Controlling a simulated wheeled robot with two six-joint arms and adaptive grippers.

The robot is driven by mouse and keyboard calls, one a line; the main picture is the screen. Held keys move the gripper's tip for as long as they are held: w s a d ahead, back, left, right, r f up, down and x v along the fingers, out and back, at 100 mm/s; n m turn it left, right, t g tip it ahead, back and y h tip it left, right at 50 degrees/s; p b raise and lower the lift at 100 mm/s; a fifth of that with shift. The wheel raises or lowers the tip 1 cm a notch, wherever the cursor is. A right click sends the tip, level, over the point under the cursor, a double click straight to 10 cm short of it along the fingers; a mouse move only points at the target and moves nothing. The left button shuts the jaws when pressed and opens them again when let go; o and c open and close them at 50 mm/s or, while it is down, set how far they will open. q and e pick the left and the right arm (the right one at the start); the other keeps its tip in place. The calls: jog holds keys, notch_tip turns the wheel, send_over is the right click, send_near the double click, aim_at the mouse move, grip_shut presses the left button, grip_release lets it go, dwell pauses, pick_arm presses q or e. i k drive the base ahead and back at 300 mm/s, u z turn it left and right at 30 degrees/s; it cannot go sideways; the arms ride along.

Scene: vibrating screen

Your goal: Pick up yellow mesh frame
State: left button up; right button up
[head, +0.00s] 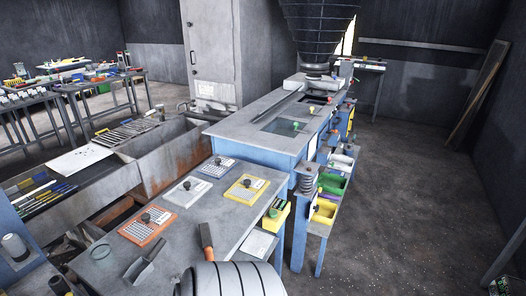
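The yellow mesh frame (234,191) lies flat on the grey tabletop, near its right far edge. It has a dark round knob and a pale mesh panel. Left of it lie a blue mesh frame (207,168), a pale white-green one (193,183) and an orange one (136,232), each with a similar dark knob. Neither of my grippers shows in the head view, so I cannot see whether they are open or shut. Nothing covers the yellow frame.
A brush (206,235) and a grey metal scoop (143,268) lie nearer on the table. A yellow bin (276,222) hangs by the right edge. The blue-sided vibrating screen machine (258,158) stands just behind the frames. Tabletop between the orange and yellow frames is mostly clear.

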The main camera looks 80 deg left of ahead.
aim_at(248, 188)
jog(key=u, duration=0.4)
jog(key=i, duration=1.2)
jog(key=u, duration=1.55)
jog(key=i, duration=0.85)
jog(key=u, duration=0.8)
